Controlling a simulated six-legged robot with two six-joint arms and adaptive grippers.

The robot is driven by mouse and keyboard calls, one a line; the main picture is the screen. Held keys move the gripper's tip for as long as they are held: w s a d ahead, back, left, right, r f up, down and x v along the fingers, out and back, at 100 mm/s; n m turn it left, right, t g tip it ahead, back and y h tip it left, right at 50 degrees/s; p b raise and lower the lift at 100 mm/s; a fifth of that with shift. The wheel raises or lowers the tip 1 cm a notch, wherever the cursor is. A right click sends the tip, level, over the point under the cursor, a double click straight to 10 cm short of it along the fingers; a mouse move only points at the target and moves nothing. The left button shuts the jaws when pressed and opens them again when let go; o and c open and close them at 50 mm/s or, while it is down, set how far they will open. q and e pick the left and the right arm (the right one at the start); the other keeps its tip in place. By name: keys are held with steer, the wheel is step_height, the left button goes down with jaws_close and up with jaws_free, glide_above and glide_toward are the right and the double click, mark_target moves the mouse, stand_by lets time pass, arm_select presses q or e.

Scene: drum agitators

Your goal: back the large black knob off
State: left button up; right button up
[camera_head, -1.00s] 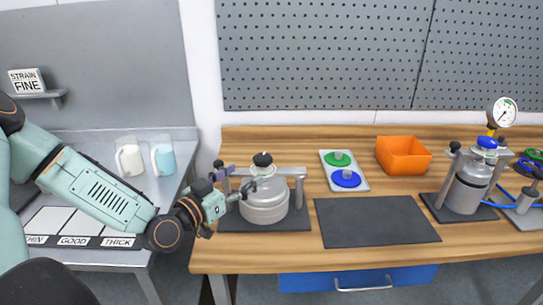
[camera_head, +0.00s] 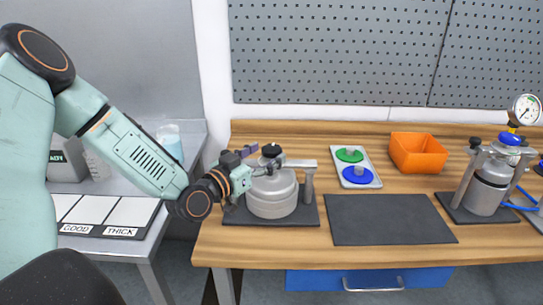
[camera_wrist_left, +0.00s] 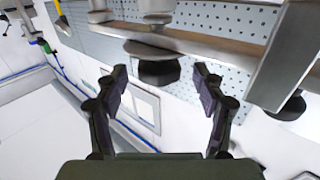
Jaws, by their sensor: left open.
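The large black knob (camera_head: 272,150) sits on top of the crossbar (camera_head: 298,163) over the grey metal pot (camera_head: 272,197) at the bench's left end. In the left wrist view, which looks upside down, the knob (camera_wrist_left: 160,72) hangs from the bar just past my fingertips, roughly centred between them. My left gripper (camera_head: 257,160) is open beside the knob on its left, with nothing between its fingers (camera_wrist_left: 160,88). I see no contact with the knob. A smaller black knob (camera_wrist_left: 290,105) shows at the wrist view's right. My right gripper is out of view.
The pot stands on a dark mat (camera_head: 308,217). To its right are a tray (camera_head: 372,180) with green and blue discs, an orange bin (camera_head: 418,152), an empty dark mat (camera_head: 390,220) and a second pot (camera_head: 487,190) with a gauge. A pegboard (camera_head: 340,50) stands behind.

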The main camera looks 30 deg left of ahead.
arm_select(q)
steer(key=shift+w+d+f, duration=0.1)
steer(key=shift+w+f, duration=0.05)
steer(key=shift+w, duration=0.75)
steer(key=shift+w+d+r+b, duration=0.2)
steer(key=shift+w+b, duration=0.1)
steer(key=shift+w+a+f, duration=0.1)
steer(key=shift+w+a, duration=0.05)
steer(key=shift+a, duration=0.05)
steer(key=shift+d, duration=0.15)
steer(key=c, duration=1.2)
